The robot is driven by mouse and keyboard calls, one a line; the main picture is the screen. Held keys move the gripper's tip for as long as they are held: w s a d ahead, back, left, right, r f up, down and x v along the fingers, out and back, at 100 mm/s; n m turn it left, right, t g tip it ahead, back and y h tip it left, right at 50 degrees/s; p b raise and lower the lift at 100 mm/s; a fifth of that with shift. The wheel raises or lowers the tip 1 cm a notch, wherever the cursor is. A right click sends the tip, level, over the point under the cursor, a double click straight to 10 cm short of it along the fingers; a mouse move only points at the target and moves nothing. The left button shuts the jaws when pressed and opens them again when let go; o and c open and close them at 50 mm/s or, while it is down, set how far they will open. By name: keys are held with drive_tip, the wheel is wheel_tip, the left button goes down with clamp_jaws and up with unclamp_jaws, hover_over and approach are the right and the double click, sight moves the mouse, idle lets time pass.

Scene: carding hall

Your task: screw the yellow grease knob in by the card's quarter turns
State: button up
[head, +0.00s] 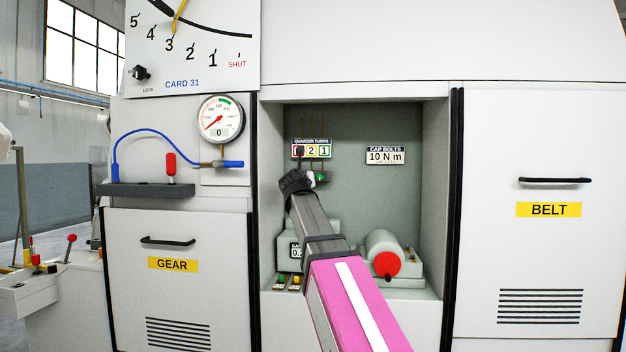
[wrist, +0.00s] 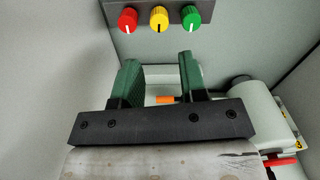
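The yellow grease knob (wrist: 159,18) sits between a red knob (wrist: 128,19) and a green knob (wrist: 191,18) on a dark strip at the top of the wrist view.
The recess has grey side walls close by. A cap bolts sign (head: 385,156) reads 10 N m. Below stand a grey cylinder with a red end (head: 387,264) and a device with a small display (head: 297,250). An orange part (wrist: 166,100) shows between my fingers, farther back.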

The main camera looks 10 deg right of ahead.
drive_tip(key=x, duration=0.9)
drive_tip(key=shift+w, duration=0.2)
drive_tip(key=c, duration=0.7)
